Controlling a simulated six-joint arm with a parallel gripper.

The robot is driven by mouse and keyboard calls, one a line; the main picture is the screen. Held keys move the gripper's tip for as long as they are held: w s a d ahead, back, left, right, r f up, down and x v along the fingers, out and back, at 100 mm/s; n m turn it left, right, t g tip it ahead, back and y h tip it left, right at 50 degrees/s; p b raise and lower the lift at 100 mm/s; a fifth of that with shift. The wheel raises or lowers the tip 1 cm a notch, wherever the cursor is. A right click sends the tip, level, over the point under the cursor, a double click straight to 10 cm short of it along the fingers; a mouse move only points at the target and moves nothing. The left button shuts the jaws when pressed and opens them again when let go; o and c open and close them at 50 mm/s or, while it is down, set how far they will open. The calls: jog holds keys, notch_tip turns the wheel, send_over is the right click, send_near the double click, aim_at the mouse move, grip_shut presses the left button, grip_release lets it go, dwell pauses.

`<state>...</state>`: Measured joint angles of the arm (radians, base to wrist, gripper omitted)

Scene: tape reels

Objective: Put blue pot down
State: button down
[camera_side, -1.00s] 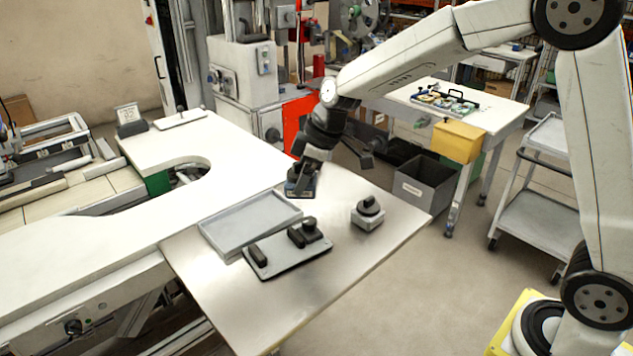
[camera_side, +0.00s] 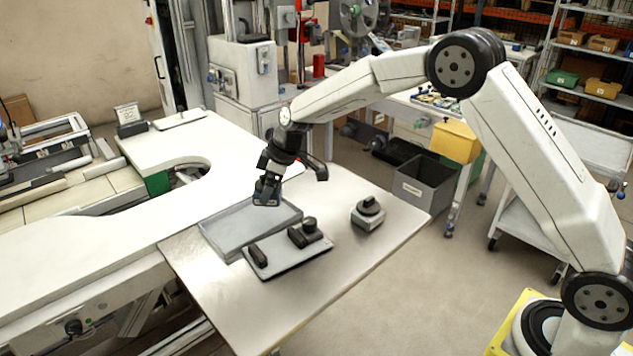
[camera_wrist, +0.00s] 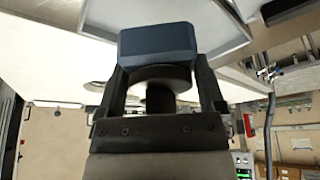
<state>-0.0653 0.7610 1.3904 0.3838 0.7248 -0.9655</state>
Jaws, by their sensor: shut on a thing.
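My gripper (camera_side: 267,190) is over the far right part of the grey shallow tray (camera_side: 222,247) in the side view. It is shut on the blue pot (camera_side: 266,202), a small dark blue block with a dark round knob. In the wrist view the blue pot (camera_wrist: 158,40) sits between the two black fingers of my gripper (camera_wrist: 160,92), which close around its dark knob. The pot looks just above the tray floor; I cannot tell if it touches. The fingers partly hide the pot in the side view.
A dark-edged plate (camera_side: 290,262) with black knobbed parts lies in front of the tray. A grey block with a black knob (camera_side: 369,213) stands to the right on the metal table (camera_side: 215,310). The table's front area is clear.

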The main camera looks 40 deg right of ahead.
jog(key=shift+w+f, duration=0.6)
jog(key=shift+w+f, duration=0.2)
jog(key=shift+f, duration=0.05)
jog(key=shift+a+f, duration=0.1)
jog(key=shift+f, duration=1.45)
jog(key=shift+f, duration=0.15)
grip_release()
jog(key=shift+f, duration=0.1)
jog(key=v, duration=1.2)
